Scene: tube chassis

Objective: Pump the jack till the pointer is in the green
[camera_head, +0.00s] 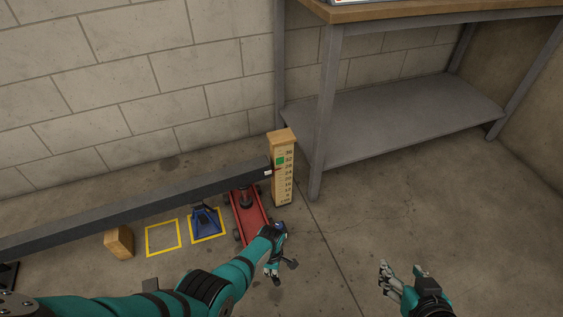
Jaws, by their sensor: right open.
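The red jack (250,216) sits on the floor under the end of a long grey beam (150,202). A wooden scale post (283,180) with numbers and a green patch (280,161) stands at the beam's end. The small pointer (268,172) on the beam's tip is a little below the green patch. My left gripper (274,270) is at the near end of the jack, beside a dark bar-like piece; its fingers are partly hidden, and I cannot tell whether it holds the handle. My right gripper (403,272) is open and empty over bare floor on the right.
A blue stand (206,222) sits in a yellow floor square, with an empty yellow square (163,238) to its left. A wooden block (119,242) is further left. A workbench (400,115) with a lower shelf stands behind. The floor at right is clear.

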